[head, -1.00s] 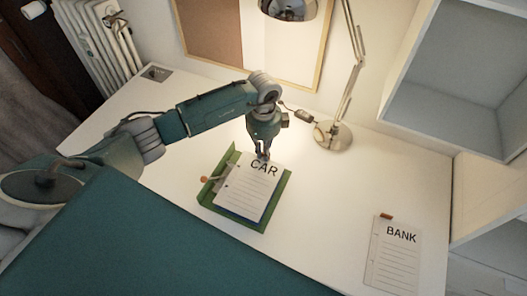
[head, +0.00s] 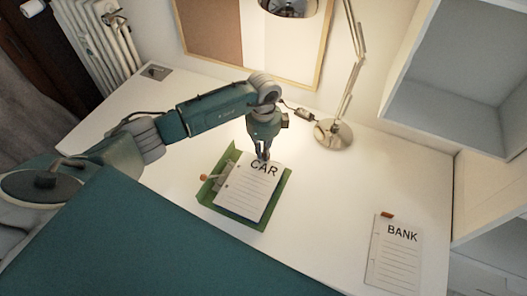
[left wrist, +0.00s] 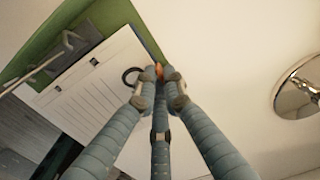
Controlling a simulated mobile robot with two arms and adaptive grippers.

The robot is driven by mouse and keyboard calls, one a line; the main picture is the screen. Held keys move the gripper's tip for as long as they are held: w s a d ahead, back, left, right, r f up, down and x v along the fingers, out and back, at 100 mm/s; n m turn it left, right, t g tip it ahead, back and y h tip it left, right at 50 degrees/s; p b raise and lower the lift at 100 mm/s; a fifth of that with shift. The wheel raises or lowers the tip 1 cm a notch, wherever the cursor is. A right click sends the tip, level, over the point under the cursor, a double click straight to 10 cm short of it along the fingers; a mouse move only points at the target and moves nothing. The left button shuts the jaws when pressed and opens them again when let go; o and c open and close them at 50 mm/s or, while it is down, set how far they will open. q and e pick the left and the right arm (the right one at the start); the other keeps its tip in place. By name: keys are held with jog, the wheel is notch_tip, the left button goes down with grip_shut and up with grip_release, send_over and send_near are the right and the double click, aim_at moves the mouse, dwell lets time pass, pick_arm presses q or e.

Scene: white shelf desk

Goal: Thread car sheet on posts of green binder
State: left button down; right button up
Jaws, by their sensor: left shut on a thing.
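The car sheet (head: 249,190), white with lines and the word CAR, lies over the open green binder (head: 284,200) in the middle of the desk. It also shows in the left wrist view (left wrist: 98,95), with dark holes along its edge near the binder's metal post mechanism (left wrist: 70,43). I cannot tell whether the posts pass through the holes. My left gripper (head: 262,157) is shut on the sheet's top edge, by an orange tab (left wrist: 160,72) in the left wrist view. The fingers hide that corner. My right gripper is not in view.
A BANK sheet (head: 396,255) with an orange-brown tab lies at the right of the desk. A desk lamp base (head: 333,133) stands behind the binder. White shelves (head: 450,75) rise at the right. The desk between binder and BANK sheet is clear.

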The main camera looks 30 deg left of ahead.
pick_arm(q)
jog(key=shift+f+b, duration=0.5)
jog(key=shift+f, duration=0.3)
dwell(0.5)
jog(key=c, duration=1.8)
grip_release()
jog(key=shift+o, duration=0.2)
notch_tip(320, 180, up, 12)
jog(key=shift+s, duration=0.1)
